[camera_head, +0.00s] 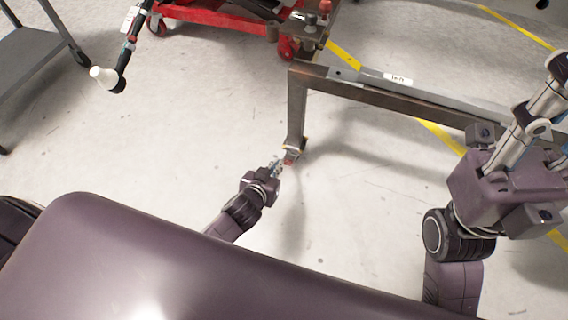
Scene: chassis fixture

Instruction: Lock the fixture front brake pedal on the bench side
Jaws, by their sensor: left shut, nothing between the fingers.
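The fixture is a brown metal frame (432,112) with a leg (297,105) coming down to the floor near the picture's middle. At the foot of this leg is a small caster with a reddish brake pedal (290,160). My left gripper (279,163) is low, right beside the pedal at its left, with its fingers shut and nothing seen between them. I cannot tell whether the fingertips touch the pedal. The pedal is small and partly hidden by the fingers, so its angle is unclear. My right gripper (552,85) is raised at the right edge, partly cut off; its opening is unclear.
A red wheeled base (215,15) stands behind the fixture. A grey cart (28,55) is at the upper left, with a black arm-like part with a white end (103,77) near it. Yellow lines (440,135) mark the floor. Clear floor lies left of the leg.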

